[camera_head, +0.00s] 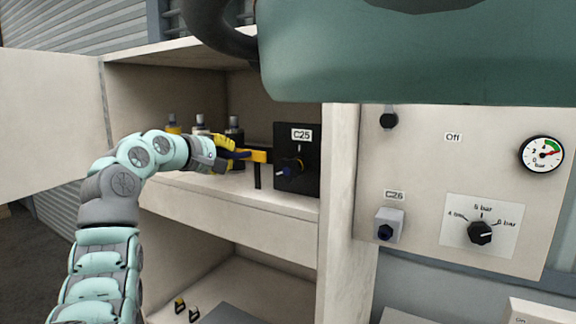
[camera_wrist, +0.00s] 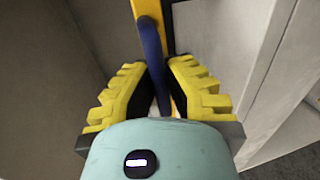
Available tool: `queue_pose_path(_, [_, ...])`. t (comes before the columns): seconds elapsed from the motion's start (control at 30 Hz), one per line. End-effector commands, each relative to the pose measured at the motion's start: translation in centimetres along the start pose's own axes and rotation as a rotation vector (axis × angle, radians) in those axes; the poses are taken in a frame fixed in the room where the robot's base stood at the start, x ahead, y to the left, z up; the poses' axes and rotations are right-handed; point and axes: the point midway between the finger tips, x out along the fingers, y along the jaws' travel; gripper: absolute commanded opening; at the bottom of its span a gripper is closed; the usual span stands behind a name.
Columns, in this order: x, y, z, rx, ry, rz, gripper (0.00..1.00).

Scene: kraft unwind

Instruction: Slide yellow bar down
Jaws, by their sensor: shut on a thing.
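The yellow bar (camera_head: 260,156) sticks out to the left of the black box labelled C25 (camera_head: 311,160), inside the open cabinet. My gripper (camera_head: 233,152) is at the bar's left end. In the wrist view, my yellow-padded fingers (camera_wrist: 158,68) are shut on a blue handle (camera_wrist: 151,45) that runs along the yellow bar (camera_wrist: 139,9). The bar's lower stretch is partly hidden behind the handle and fingers. A black upright strip (camera_head: 257,176) hangs below the bar in the head view.
Several bottle-like items (camera_head: 199,123) stand at the back of the shelf, behind my gripper. The cabinet door (camera_head: 50,125) is open at left. A panel with a gauge (camera_head: 541,154) and a pressure knob (camera_head: 482,232) is at right. A lower compartment holds small clips (camera_head: 180,303).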

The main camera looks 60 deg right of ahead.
Motion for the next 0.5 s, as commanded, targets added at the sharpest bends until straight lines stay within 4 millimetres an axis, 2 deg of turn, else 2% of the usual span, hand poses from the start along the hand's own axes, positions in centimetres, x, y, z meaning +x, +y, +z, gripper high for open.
queue_pose_path(0.03, [0.2,-1.9,-0.3,-0.004,0.003,-0.006,0.0])
queue_pose_path(0.13, [0.5,-3.0,-0.2,-0.004,0.002,-0.005,0.0])
queue_pose_path(0.27, [0.6,-3.6,-0.2,-0.003,0.003,-0.004,0.0])
queue_pose_path(0.5, [0.6,-3.5,-0.1,-0.003,0.001,-0.002,0.0])
